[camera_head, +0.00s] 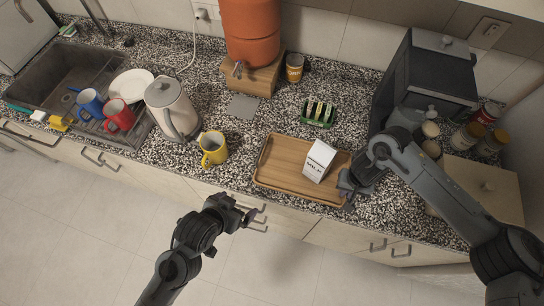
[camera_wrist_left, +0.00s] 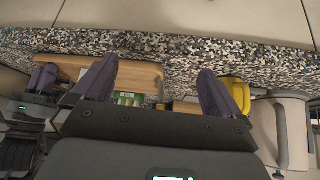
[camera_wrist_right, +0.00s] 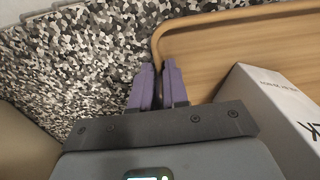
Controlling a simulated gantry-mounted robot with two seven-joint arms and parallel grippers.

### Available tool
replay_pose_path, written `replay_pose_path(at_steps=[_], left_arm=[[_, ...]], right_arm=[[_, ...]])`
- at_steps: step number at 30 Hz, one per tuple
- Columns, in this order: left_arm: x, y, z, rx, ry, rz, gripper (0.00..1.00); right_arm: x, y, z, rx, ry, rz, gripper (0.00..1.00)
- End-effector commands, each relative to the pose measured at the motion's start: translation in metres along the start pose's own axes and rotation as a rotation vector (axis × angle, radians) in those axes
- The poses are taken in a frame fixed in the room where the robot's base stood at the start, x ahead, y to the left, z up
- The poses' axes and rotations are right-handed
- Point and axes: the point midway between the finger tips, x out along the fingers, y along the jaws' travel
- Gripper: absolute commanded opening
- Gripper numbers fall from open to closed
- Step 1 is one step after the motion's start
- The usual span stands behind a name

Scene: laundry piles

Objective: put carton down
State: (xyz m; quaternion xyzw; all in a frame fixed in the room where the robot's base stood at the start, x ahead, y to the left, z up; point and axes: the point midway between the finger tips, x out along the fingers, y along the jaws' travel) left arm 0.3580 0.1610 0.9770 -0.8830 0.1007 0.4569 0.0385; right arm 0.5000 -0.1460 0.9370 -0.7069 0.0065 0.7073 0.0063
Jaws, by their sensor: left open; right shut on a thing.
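The white milk carton (camera_head: 319,160) stands on the right part of the wooden tray (camera_head: 275,185). Its side also shows in the right wrist view (camera_wrist_right: 270,110), to the right of my fingers and apart from them. My right gripper (camera_head: 346,186) is at the tray's right end. In the right wrist view its fingers (camera_wrist_right: 157,85) are shut with the tray's rim (camera_wrist_right: 156,45) running between them. My left gripper (camera_head: 250,213) is open and empty, in front of the counter edge and left of the tray. Its spread fingers show in the left wrist view (camera_wrist_left: 155,85).
A yellow mug (camera_head: 213,148) and a kettle (camera_head: 172,110) stand left of the tray. A green rack (camera_head: 318,112) is behind it. A sink is far left.

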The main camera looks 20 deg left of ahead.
Motion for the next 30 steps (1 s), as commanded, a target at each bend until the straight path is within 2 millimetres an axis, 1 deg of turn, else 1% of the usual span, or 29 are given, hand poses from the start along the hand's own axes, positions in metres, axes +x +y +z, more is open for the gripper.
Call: replay_pose_path(at_steps=[1, 3, 6, 9, 13, 23, 24, 26, 27, 30], left_arm=[[-0.009, -0.009, 0.014, -0.008, -0.06, -0.015, 1.0], [-0.019, -0.019, 0.03, -0.011, -0.136, -0.032, 1.0], [-0.032, -0.03, 0.049, -0.014, -0.221, -0.052, 1.0], [-0.041, -0.037, 0.061, -0.016, -0.275, -0.065, 1.0], [-0.047, -0.041, 0.067, -0.017, -0.307, -0.073, 1.0], [-0.047, -0.041, 0.068, -0.018, -0.31, -0.074, 1.0], [-0.047, -0.041, 0.068, -0.018, -0.31, -0.074, 1.0], [-0.047, -0.041, 0.068, -0.018, -0.31, -0.074, 1.0], [-0.047, -0.041, 0.068, -0.018, -0.309, -0.074, 1.0], [-0.047, -0.041, 0.068, -0.018, -0.309, -0.074, 1.0]], right_arm=[[-0.001, -0.001, -0.001, 0.0, 0.002, -0.002, 0.0], [-0.001, -0.001, -0.001, 0.0, 0.002, -0.002, 0.0], [-0.001, -0.001, -0.001, 0.0, 0.002, -0.002, 0.0], [-0.001, -0.001, -0.001, -0.001, 0.002, -0.002, 0.0], [-0.001, -0.001, -0.001, -0.001, 0.002, -0.002, 0.0], [-0.001, -0.001, -0.001, 0.0, 0.002, -0.002, 0.0], [-0.001, -0.001, -0.001, 0.0, 0.002, -0.002, 0.16], [-0.001, -0.001, -0.001, 0.0, 0.002, -0.002, 0.25], [-0.001, -0.001, -0.001, 0.0, 0.002, -0.001, 0.31], [-0.001, -0.001, 0.0, 0.0, 0.001, -0.001, 0.44]])
